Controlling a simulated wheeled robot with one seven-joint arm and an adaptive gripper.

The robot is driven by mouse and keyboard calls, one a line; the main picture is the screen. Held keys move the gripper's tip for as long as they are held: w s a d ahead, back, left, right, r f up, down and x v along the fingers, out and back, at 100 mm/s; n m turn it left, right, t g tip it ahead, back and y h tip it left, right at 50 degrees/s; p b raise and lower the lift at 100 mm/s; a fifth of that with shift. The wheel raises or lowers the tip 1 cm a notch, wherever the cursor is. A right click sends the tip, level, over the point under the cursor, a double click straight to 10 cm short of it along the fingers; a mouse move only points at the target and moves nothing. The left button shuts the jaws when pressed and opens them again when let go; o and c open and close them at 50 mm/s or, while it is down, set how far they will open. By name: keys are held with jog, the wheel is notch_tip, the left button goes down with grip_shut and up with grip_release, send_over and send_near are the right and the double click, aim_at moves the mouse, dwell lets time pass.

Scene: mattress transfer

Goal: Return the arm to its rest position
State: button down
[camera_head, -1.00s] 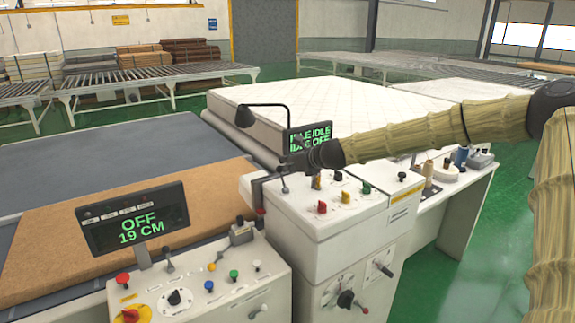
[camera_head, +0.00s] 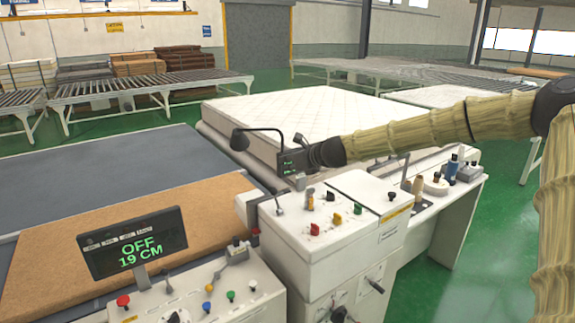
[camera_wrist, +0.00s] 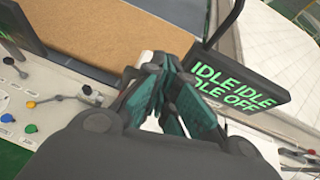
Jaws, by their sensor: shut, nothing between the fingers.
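My arm, in a tan wrinkled sleeve, reaches in from the right in the head view. My gripper (camera_wrist: 172,100) shows in the wrist view with its dark teal fingers closed together and nothing held. In the head view my gripper (camera_head: 283,165) is small and dark, above the back of the middle control console (camera_head: 325,215). The second display (camera_wrist: 232,82), reading "IDLE IDLE" and "IDLE OFF", stands just beyond the fingers in the wrist view. In the head view the gripper and wrist mostly cover that display.
A white mattress (camera_head: 300,118) lies behind the console. The front display (camera_head: 132,242) reads "OFF 19 CM" over the left console (camera_head: 215,290). A brown board (camera_head: 120,235) lies left. Green floor (camera_head: 480,245) is open at right.

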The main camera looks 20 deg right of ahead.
dwell(0.5)
jog(key=s+a+f+n+g+h, duration=0.1)
jog(key=s+a+f+n+g, duration=0.2)
jog(key=f, duration=0.7)
jog(key=s+a+f+n+g, duration=0.1)
jog(key=s+a+f+n, duration=0.35)
jog(key=f, duration=0.55)
jog(key=s+a+f+n+g+h, duration=0.1)
jog(key=s+a+f+n, duration=0.25)
jog(key=s+f, duration=0.45)
jog(key=s+a+f+n+g, duration=0.2)
jog(key=s+f+n, duration=0.2)
jog(key=s+f, duration=0.4)
jog(key=s+f+n+g+h, duration=0.15)
jog(key=s+f+n, duration=0.35)
jog(key=s, duration=0.7)
jog(key=s+f+n+g, duration=0.2)
jog(key=s+f+n, duration=0.3)
jog(key=s, duration=0.7)
jog(key=s+f+n+g+h, duration=0.15)
jog(key=s+f+n, duration=0.35)
jog(key=s, duration=0.8)
notch_tip(320, 180, down, 11)
jog(key=n+b, duration=0.1)
jog(key=b, duration=1.1)
jog(key=shift+w+a+y, duration=0.15)
jog(key=shift+a+y, duration=0.2)
jog(key=shift+y, duration=0.05)
jog(key=c, duration=2.2)
grip_release()
